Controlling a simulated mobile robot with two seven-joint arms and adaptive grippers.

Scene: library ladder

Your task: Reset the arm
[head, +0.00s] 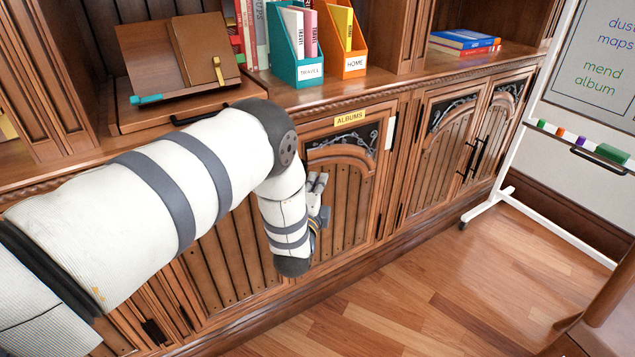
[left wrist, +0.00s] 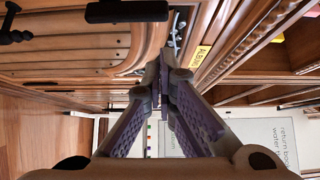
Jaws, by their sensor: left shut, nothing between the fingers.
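My left arm reaches in from the left in the head view, across the front of the wooden cabinet. My left gripper (head: 318,187) is at the arm's end, in front of the cabinet door (head: 345,205) under the yellow ALBUMS label (head: 350,117). In the left wrist view my left gripper (left wrist: 170,58) has its fingers together with nothing between them. The cabinet door (left wrist: 75,45) and a dark handle (left wrist: 127,11) lie beyond the fingertips. Whether the fingers touch the cabinet cannot be told. My right gripper is in neither view.
A book stand (head: 165,60) with a brown book, a teal file box (head: 304,68) and an orange file box (head: 350,65) stand on the ledge. A whiteboard stand (head: 500,165) is at right. The wooden floor (head: 450,270) is mostly clear.

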